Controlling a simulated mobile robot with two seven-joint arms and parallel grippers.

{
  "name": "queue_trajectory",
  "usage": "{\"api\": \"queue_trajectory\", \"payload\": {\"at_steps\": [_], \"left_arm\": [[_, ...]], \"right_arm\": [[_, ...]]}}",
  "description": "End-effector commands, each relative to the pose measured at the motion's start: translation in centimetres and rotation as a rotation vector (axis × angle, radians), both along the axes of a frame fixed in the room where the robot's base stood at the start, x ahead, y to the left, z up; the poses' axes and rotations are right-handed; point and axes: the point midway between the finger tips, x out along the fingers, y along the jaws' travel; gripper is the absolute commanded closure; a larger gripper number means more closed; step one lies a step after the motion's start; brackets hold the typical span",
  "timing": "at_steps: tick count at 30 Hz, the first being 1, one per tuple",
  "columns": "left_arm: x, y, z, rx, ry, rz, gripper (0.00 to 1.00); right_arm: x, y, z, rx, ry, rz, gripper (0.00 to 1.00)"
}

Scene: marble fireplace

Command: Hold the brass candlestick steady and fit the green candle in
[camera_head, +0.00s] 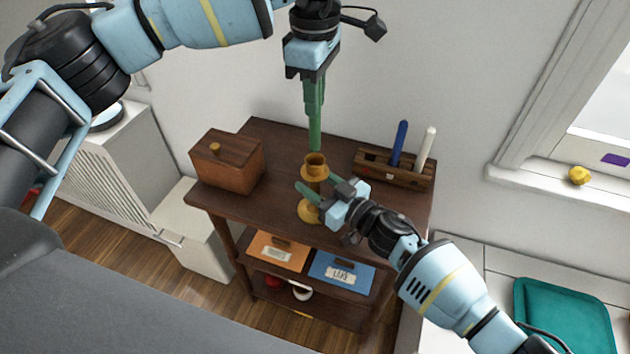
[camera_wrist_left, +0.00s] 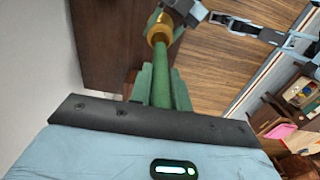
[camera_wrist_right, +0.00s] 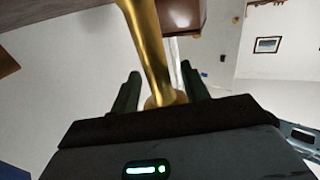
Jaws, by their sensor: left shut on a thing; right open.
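The brass candlestick (camera_head: 314,168) stands upright on the dark wooden table, and its stem fills the middle of the right wrist view (camera_wrist_right: 150,45). My right gripper (camera_head: 312,189) is open, with its fingers on either side of the stem. In the right wrist view its fingers (camera_wrist_right: 160,82) stand apart from the brass. My left gripper (camera_head: 314,100) is shut on the green candle (camera_head: 315,135) and holds it upright, its lower end just above the candlestick's cup. The left wrist view shows the candle (camera_wrist_left: 162,62) lined up over the cup (camera_wrist_left: 160,27); any small gap is hard to judge.
A wooden rack (camera_head: 372,167) with a blue candle (camera_head: 399,142) and a white candle (camera_head: 425,148) stands at the table's right. A lidded wooden box (camera_head: 228,165) stands at the left. Orange and blue items (camera_head: 342,272) lie on the shelf below. The wall is close behind.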

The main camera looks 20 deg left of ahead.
Motion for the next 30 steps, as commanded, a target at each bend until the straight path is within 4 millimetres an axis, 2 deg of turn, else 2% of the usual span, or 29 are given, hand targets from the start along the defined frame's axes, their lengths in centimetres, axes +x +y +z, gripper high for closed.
{"api": "queue_trajectory", "payload": {"at_steps": [11,21,30], "left_arm": [[0.00,-0.01,0.02,0.000,0.000,0.000,1.00],[0.00,-0.01,0.02,0.000,0.000,0.000,1.00],[0.00,-0.01,0.02,0.000,0.000,0.000,1.00]], "right_arm": [[0.14,0.31,0.03,0.000,-0.001,0.000,0.56],[0.12,0.30,0.01,0.000,0.000,0.000,1.00],[0.11,0.30,0.00,0.000,0.000,0.000,1.00]]}}
